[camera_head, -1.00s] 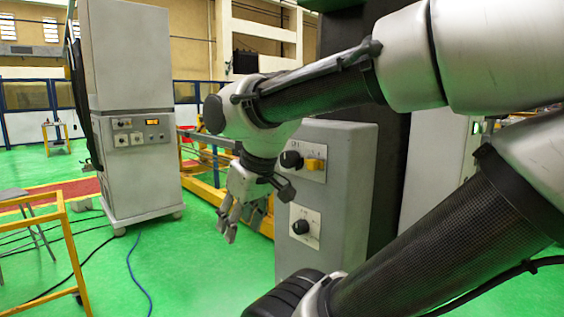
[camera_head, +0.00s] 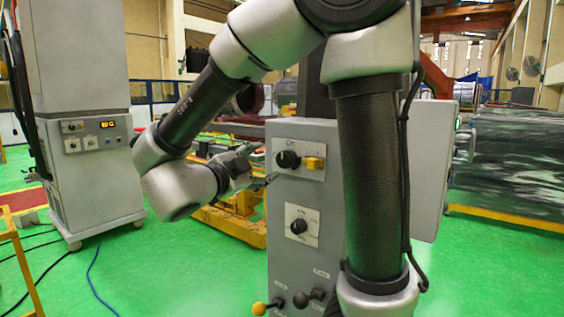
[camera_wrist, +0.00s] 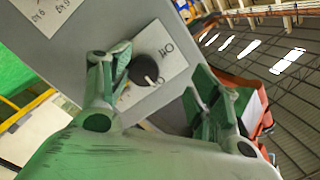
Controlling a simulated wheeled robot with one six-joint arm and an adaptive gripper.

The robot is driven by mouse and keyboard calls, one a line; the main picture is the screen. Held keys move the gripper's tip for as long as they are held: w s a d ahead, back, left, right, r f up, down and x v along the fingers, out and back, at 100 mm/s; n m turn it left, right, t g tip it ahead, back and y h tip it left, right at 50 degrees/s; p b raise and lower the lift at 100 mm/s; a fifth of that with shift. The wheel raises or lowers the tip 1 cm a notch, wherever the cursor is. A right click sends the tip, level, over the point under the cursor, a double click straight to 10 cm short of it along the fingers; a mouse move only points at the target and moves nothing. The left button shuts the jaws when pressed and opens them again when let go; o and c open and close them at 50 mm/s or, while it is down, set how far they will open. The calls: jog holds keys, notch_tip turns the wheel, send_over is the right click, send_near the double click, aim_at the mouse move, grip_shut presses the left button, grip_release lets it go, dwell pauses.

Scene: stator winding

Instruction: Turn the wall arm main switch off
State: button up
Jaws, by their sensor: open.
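A grey cabinet (camera_head: 340,215) has a white plate with a black rotary knob (camera_head: 288,159) and a yellow switch (camera_head: 314,163) near its top. A second black knob (camera_head: 298,226) is on a lower plate. My gripper (camera_head: 266,181) is just left of the cabinet, below the upper knob, pointing right. In the wrist view a black knob (camera_wrist: 148,68) with a white pointer mark shows on a plate lettered "Off", between the open fingers of my gripper (camera_wrist: 160,92). The fingers appear apart from the knob, though the exact gap cannot be told.
A yellow-tipped lever (camera_head: 260,308) and a black lever (camera_head: 302,300) stick out low on the cabinet. A grey control unit (camera_head: 85,120) stands at the left. A yellow frame (camera_head: 238,225) lies behind my gripper. Green floor (camera_head: 185,275) is free between the units.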

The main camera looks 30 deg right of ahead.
aim_at(282, 161)
jog(key=shift+m+g+h, duration=0.5)
jog(key=shift+g+h, duration=0.2)
jog(key=shift+g, duration=0.2)
jog(key=d, duration=0.7)
jog(key=shift+c, duration=0.3)
jog(key=c, duration=0.9)
